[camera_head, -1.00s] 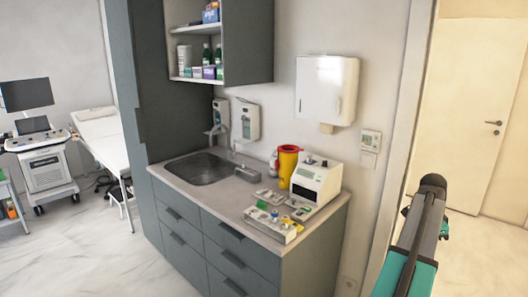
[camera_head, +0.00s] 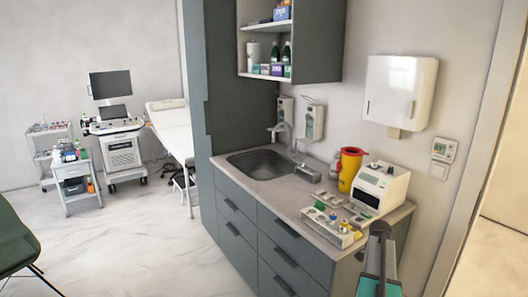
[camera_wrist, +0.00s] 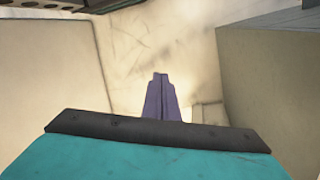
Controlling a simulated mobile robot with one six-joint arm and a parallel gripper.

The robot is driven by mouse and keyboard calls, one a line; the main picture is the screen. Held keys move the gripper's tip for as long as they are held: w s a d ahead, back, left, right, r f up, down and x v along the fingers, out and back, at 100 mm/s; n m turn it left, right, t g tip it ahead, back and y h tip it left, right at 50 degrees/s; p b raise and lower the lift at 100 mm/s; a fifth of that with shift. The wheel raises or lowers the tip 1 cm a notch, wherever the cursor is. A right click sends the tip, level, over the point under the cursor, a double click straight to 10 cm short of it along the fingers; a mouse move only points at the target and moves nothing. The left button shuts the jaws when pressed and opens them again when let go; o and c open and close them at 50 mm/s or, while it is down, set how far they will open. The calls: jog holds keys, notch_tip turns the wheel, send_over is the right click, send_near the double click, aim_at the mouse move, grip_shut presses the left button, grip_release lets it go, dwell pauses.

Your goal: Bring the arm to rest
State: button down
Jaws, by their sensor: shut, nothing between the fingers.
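My arm shows in the head view at the lower right, a dark and teal link in front of the counter's right end. My gripper is seen in the wrist view (camera_wrist: 161,98), with its purple fingers together and nothing between them. Below the fingers in that view is a pale, marbled surface, and the gripper touches nothing that I can make out. In the head view the fingers cannot be made out.
A counter (camera_head: 236,183) with a sink (camera_head: 259,164) holds a yellow bin (camera_head: 349,172), a white device (camera_head: 380,187) and a tray of small items (camera_head: 331,228). Two trolleys, an ultrasound machine (camera_head: 121,152) and a couch (camera_head: 172,128) stand at the left.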

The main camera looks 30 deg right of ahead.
jog(key=w+a+f+n+g, duration=0.1)
jog(key=w+a+f+n, duration=0.15)
jog(key=a+f, duration=0.65)
jog(key=w+a+f+n+g+b, duration=0.1)
jog(key=a+f+n, duration=0.3)
jog(key=a, duration=0.8)
jog(key=w+a+f+n+g, duration=0.1)
jog(key=a+f+n, duration=0.1)
jog(key=a+f, duration=0.75)
jog(key=s+a+f+n, duration=0.5)
jog(key=s+a, duration=0.3)
jog(key=a, duration=0.2)
jog(key=s+a+f+n, duration=0.5)
jog(key=s+a+n, duration=0.3)
jog(key=a, duration=0.3)
jog(key=shift+s+a+b, duration=0.2)
jog(key=shift+s+b, duration=0.15)
jog(key=shift+b, duration=0.1)
jog(key=shift+n, duration=0.25)
